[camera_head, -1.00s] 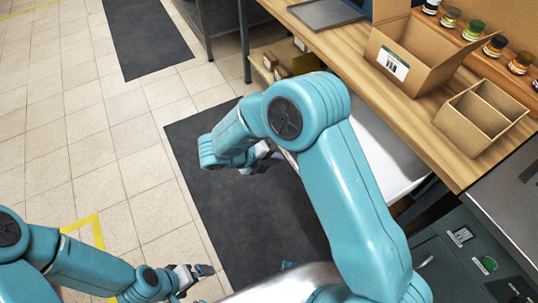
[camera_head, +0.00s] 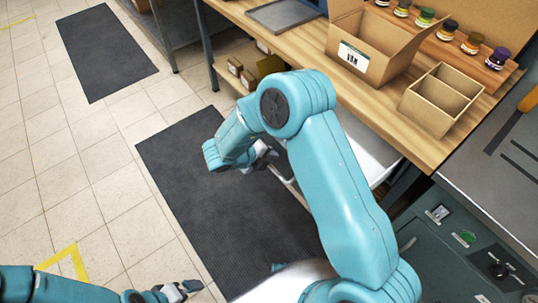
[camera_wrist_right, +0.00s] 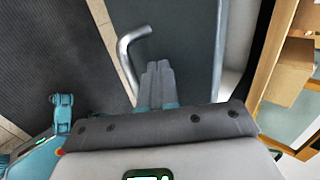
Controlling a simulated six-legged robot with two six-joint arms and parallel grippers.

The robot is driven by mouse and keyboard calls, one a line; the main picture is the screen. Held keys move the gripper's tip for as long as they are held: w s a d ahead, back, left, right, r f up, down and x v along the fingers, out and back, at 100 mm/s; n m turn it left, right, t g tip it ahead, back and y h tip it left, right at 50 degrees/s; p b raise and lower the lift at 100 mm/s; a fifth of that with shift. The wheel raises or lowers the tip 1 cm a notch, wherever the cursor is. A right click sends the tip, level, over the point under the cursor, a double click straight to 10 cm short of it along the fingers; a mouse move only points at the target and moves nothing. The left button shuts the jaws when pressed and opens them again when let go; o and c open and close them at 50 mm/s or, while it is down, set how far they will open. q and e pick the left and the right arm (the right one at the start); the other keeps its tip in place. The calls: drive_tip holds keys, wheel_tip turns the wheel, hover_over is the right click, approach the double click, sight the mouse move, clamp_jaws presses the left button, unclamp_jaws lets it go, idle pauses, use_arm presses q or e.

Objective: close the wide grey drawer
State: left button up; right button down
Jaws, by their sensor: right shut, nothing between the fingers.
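The wide grey drawer stands open below the wooden bench; its pale inside (camera_head: 366,152) shows in the head view, partly behind my right arm. In the right wrist view its dark grey front (camera_wrist_right: 190,40) and bent metal handle (camera_wrist_right: 128,52) show, with a light metal rim at the right. My right gripper (camera_head: 264,158) is at the outer side of the drawer; in the wrist view its fingers (camera_wrist_right: 158,72) are together and empty, beside the handle and over the front. I cannot tell whether they touch it. My left gripper (camera_head: 184,290) is low in the head view, away from the drawer; its jaws are unclear.
The bench (camera_head: 290,62) carries a labelled open carton (camera_head: 372,45), a divided box (camera_head: 428,118), a grey tray (camera_head: 280,14) and several jars. A dark green cabinet (camera_head: 435,262) stands at the lower right. A black mat (camera_head: 215,222) and clear tiled floor lie in front.

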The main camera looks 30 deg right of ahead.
drive_tip(key=d, duration=0.8)
drive_tip(key=w+d, duration=0.1)
drive_tip(key=d, duration=0.8)
drive_tip(key=w+d, duration=0.1)
drive_tip(key=d, duration=0.8)
drive_tip(key=shift+d, duration=0.15)
drive_tip(key=shift+d+r, duration=0.15)
drive_tip(key=shift+d, duration=0.25)
drive_tip(key=shift+d+r, duration=0.1)
